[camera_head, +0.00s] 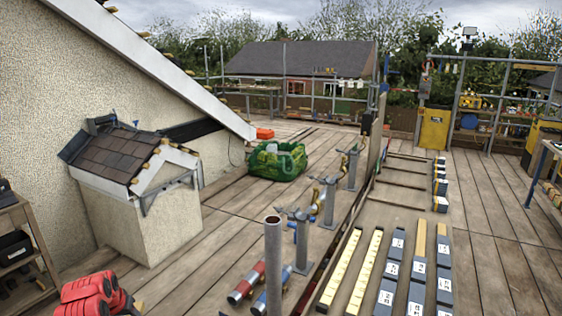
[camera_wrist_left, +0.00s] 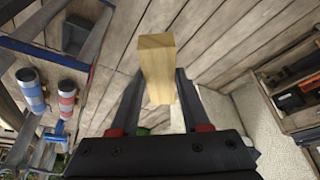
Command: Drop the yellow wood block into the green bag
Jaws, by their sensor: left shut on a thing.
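The yellow wood block (camera_wrist_left: 158,60) is a pale rectangular piece of wood. My left gripper (camera_wrist_left: 161,76) is shut on it, with one finger on each side, and its far end sticks out beyond the fingertips. It is held above the plank floor. The green bag (camera_head: 277,162) stands open on the deck in the head view, beyond the small tiled roof model and well away from the block. In the wrist view, only small green patches show behind the fingers, and I cannot tell what they are. My right gripper is in neither view.
The small tiled roof model (camera_head: 135,190) stands left of centre. Grey posts (camera_head: 273,262) and coloured cylinders (camera_head: 247,280) line the middle. Yellow strips (camera_head: 365,268) and grey blocks (camera_head: 390,270) lie at right. A shelf (camera_head: 18,245) is at far left. Bare planks lead towards the bag.

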